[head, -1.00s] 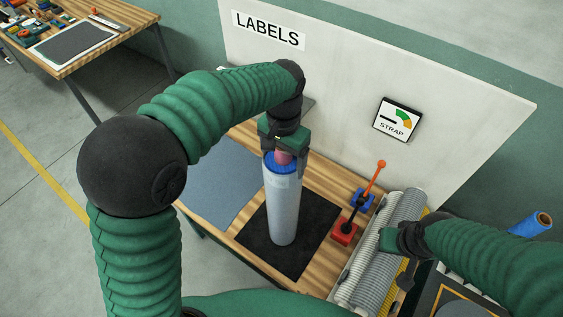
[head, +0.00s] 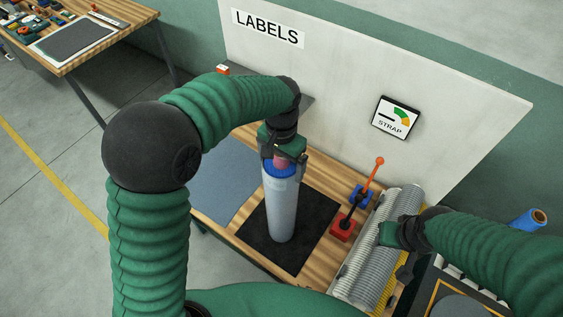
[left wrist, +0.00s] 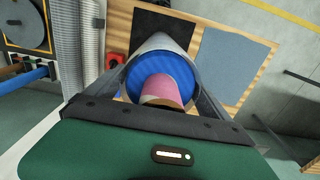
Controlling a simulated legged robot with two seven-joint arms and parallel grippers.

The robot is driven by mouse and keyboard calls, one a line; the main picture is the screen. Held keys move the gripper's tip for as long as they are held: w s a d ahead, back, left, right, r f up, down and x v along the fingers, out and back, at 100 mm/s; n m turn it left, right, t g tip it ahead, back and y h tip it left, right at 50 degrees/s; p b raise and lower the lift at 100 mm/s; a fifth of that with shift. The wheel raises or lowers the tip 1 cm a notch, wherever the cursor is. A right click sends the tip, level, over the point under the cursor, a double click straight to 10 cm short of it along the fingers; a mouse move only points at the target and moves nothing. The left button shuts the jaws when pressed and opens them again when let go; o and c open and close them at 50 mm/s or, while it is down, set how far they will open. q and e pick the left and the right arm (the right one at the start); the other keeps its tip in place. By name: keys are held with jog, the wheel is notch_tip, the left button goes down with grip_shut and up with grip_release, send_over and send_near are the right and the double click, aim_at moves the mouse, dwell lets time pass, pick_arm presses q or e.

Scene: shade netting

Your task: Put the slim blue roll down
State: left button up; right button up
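The slim blue roll (head: 283,208) is long, pale blue-grey, with a bright blue end and a pink core. It is upright over the black mat (head: 315,212); I cannot tell whether its base touches. My left gripper (head: 283,163) comes from above, its fingers on both sides of the roll's top end, apparently shut on it. In the left wrist view, the roll's blue end (left wrist: 150,70) fills the space between the fingers, with the pink core toward the palm. My right gripper (head: 388,235) is by the ribbed grey rollers; its fingers are not clear.
A red and blue lever device with an orange knob (head: 379,161) stands right of the mat. A blue-grey mat (head: 225,175) lies left of it. A white board with a STRAP sign (head: 396,118) rises behind. Another blue roll (head: 526,221) is at far right.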

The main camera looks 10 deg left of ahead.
pick_arm(q)
jog(key=shift+o, duration=0.4)
notch_tip(320, 180, up, 12)
jog(key=b, duration=0.2)
jog(key=shift+r, duration=0.1)
